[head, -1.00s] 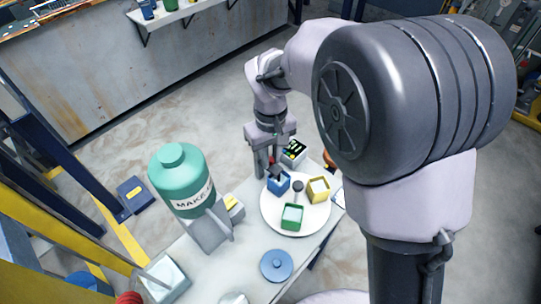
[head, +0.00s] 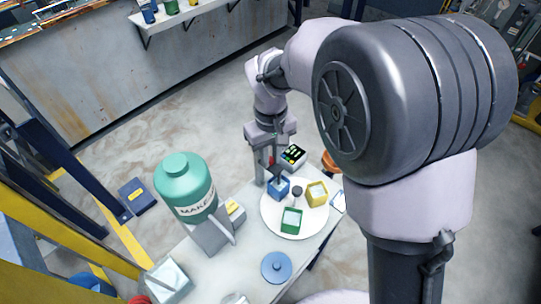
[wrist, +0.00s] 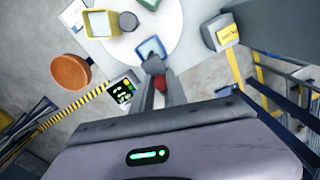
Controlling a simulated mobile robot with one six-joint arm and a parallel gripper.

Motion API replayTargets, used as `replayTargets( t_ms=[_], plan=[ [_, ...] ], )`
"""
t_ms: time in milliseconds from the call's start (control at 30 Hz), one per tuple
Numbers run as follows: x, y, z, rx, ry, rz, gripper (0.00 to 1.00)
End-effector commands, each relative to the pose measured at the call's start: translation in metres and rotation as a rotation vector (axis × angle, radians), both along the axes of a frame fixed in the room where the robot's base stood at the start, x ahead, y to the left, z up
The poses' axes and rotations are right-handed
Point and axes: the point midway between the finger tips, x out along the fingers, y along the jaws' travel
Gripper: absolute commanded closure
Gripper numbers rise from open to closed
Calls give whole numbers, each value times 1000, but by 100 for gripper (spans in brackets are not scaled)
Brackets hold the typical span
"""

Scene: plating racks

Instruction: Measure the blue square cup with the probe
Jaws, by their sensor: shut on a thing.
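The blue square cup (head: 278,188) stands on the white round plate (head: 272,222), at the edge nearest my gripper. In the wrist view the blue cup (wrist: 151,47) shows just beyond the fingertips. My gripper (head: 270,164) is shut on the probe, a dark piece (wrist: 154,65) with a red part (wrist: 160,82) between the fingers. The probe's dark end is over the blue cup's opening; I cannot tell whether its tip is inside. A meter (head: 293,156) with lit green and yellow marks stands beside the gripper, also in the wrist view (wrist: 124,93).
A large green bottle (head: 185,185) stands left on a grey stand. A blue round lid (head: 276,267) lies in front. An orange round thing (wrist: 70,73) is beside the table.

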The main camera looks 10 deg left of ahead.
Motion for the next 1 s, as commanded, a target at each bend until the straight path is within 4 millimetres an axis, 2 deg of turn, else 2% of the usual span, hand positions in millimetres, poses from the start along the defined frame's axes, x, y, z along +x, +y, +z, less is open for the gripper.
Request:
replayTargets(
  t_ms=[33, 133, 433, 467, 533, 567, 867, 967, 1000],
  plan=[
    [0, 0, 21, 1, -1, 0, 100],
    [0, 0, 36, 1, -1, 0, 100],
    [1, 1, 33, 2, -4, 0, 100],
    [1, 1, 33, 2, -4, 0, 75],
    [1, 0, 33, 1, -3, 0, 62],
    [1, 0, 33, 1, -3, 0, 59],
    [0, 0, 35, 1, -2, 0, 59],
    [1, 1, 50, 2, -2, 0, 59],
    [1, 1, 61, 3, -4, 0, 59]
  ],
)
